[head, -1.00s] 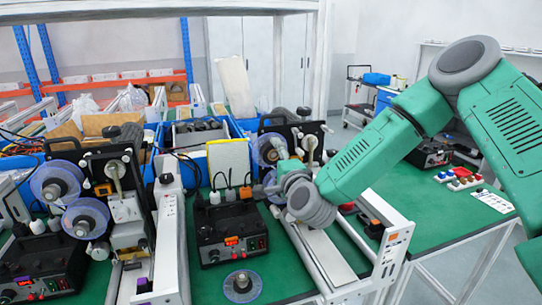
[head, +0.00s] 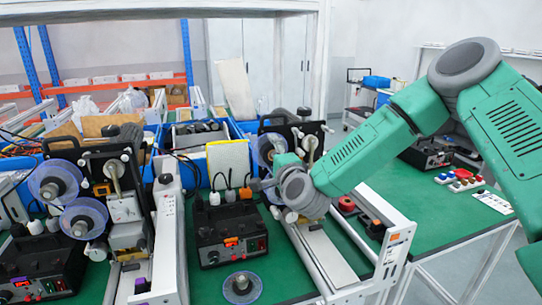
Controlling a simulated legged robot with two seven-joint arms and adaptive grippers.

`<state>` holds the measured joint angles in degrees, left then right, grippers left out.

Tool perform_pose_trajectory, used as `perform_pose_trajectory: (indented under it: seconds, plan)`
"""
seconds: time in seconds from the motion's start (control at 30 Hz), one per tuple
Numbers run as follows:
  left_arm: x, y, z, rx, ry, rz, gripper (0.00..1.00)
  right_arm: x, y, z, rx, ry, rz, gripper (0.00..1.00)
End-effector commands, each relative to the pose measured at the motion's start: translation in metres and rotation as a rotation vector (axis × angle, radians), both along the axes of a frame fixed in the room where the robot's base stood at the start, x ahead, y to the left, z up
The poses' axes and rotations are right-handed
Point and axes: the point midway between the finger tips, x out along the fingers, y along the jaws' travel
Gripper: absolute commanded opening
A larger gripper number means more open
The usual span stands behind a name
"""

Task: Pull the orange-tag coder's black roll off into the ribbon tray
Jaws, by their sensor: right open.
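The orange-tag coder (head: 385,262) stands right of centre, with an orange tag on its rail's end plate. Its upper clear-blue reel disc (head: 264,148) shows; a lower disc is mostly hidden behind my right gripper (head: 257,186). That gripper reaches in from the right, pointing left across the coder's front. Its fingers are small and dark here; it is open, and I see nothing held. I cannot clearly make out the black roll. A blue bin (head: 232,131) with dark rolls stands behind; I cannot tell whether it is the ribbon tray. My left gripper is out of view.
A second coder (head: 122,207) with a purple tag and two blue discs stands at left. A black control box (head: 232,235) sits between the coders. A loose disc with a dark hub (head: 241,287) lies in front of it.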

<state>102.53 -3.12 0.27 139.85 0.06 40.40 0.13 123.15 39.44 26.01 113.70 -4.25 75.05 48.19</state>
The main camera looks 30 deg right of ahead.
Motion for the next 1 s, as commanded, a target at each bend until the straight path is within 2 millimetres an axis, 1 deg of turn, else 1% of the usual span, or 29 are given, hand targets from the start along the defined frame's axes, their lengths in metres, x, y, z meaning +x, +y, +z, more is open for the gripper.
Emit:
perform_pose_trajectory:
  seconds: [0.17,0.2,0.27,0.3,0.53,1.0]
  plan:
    - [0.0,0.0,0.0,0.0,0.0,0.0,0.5,0.0,0.0,0.0,0.0,0.0,0.0,0.69]
    - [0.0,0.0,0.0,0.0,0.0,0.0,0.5,0.0,0.0,0.0,0.0,0.0,0.0,0.55]
    - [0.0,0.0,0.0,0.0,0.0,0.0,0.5,0.0,0.0,0.0,0.0,0.0,0.0,0.34]
    - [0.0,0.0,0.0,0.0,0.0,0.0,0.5,0.0,0.0,0.0,0.0,0.001,0.0,0.25]
    - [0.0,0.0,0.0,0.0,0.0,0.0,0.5,-0.002,0.001,0.0,0.0,0.001,0.0,0.25]
    - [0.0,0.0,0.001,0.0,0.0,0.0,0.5,-0.017,0.004,0.0,0.0,0.0,0.0,0.25]
